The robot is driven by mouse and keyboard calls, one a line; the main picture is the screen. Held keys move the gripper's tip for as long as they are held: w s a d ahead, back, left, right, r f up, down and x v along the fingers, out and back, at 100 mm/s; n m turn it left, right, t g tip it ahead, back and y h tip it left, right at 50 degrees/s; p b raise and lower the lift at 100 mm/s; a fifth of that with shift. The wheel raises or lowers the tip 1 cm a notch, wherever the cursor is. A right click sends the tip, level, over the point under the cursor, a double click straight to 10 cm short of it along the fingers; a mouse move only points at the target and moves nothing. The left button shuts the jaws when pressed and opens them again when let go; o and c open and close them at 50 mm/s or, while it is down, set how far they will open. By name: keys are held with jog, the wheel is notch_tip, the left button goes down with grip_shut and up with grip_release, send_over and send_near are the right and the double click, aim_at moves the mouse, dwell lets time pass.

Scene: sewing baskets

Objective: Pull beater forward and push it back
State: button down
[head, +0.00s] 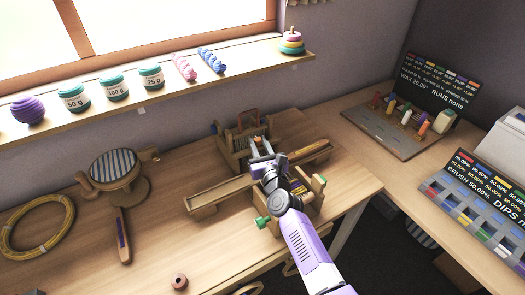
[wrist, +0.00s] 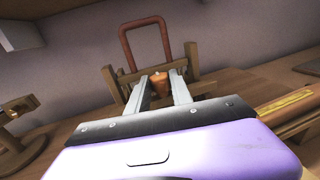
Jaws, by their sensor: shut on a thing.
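A small wooden table loom (head: 232,153) stands on the wooden table in the middle of the head view. My gripper (head: 260,150) reaches over it from the front. In the wrist view my gripper's two grey fingers (wrist: 160,88) are shut on an orange-brown knob (wrist: 160,80), which appears to be the beater's handle. The beater's bars are mostly hidden behind the fingers. A reddish arch (wrist: 145,38) rises behind the loom's wooden frame (wrist: 122,80).
A long wooden tray (head: 218,192) lies left of the loom. Jars (head: 113,86) line the windowsill. A side table with a peg board (head: 385,130) is at right.

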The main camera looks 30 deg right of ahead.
jog(key=shift+w, duration=0.5)
jog(key=shift+w+r, duration=0.1)
jog(key=c, duration=1.1)
grip_release()
jog(key=shift+w, duration=0.1)
jog(key=shift+c, duration=0.2)
jog(key=shift+s+a+p, duration=0.25)
jog(key=shift+s+p, duration=0.2)
jog(key=shift+s, duration=0.85)
jog(key=shift+s+a+p, duration=0.25)
jog(key=shift+s+p, duration=0.25)
jog(key=shift+s, duration=0.8)
jog(key=shift+s+a+p, duration=0.25)
jog(key=shift+s+p, duration=0.2)
jog(key=shift+s, duration=0.85)
